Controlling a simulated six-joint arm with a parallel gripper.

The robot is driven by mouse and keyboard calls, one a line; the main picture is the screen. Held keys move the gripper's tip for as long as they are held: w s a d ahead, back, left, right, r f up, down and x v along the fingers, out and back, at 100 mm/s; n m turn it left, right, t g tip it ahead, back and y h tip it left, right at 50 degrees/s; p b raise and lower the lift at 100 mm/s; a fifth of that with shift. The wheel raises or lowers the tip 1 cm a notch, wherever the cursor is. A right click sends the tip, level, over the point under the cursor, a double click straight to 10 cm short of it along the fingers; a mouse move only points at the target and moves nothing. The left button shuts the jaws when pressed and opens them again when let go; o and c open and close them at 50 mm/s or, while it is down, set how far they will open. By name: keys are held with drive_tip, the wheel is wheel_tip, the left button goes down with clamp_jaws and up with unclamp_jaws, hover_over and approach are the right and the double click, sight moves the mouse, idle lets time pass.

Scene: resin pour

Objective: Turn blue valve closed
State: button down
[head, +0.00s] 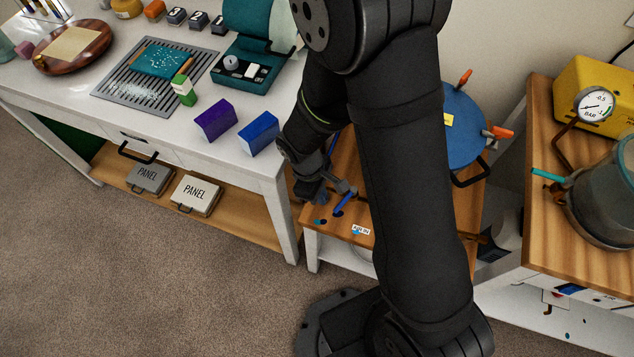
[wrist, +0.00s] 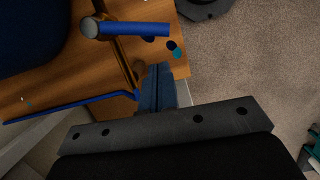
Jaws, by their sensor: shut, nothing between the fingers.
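My gripper (head: 318,190) is shut and empty, low over the wooden bench top (head: 330,222). Its closed fingers (wrist: 158,84) show in the wrist view. A short blue handle (head: 346,204) with a round grey end stands near the bench's front edge; in the wrist view it (wrist: 137,29) lies beyond the fingertips, apart from them. A long thin blue lever (wrist: 75,105) runs left from beside the fingers; I cannot tell whether they touch. I cannot tell which blue part is the task's valve handle. My arm hides part of the bench in the head view.
A blue round pot (head: 460,120) with orange clamps stands behind my arm. A white label (head: 361,230) is at the bench's front. The white table (head: 160,125) with purple (head: 216,120) and blue (head: 259,133) blocks is left. A glass chamber (head: 607,200) is right.

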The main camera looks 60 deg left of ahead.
drive_tip(key=shift+w+d+r, duration=0.2)
drive_tip(key=shift+w+d, duration=1.15)
drive_tip(key=shift+d, duration=0.15)
drive_tip(key=shift+w+d+r+n, duration=0.1)
drive_tip(key=shift+w+d+n, duration=0.25)
drive_tip(key=shift+d+n, duration=0.2)
drive_tip(key=s+a, duration=0.3)
drive_tip(key=a, duration=0.1)
wheel_tip(320, 180, up, 9)
hover_over(340, 206)
drive_tip(key=s+a, duration=0.5)
drive_tip(key=shift+w+d, duration=0.1)
drive_tip(key=shift+w, duration=0.05)
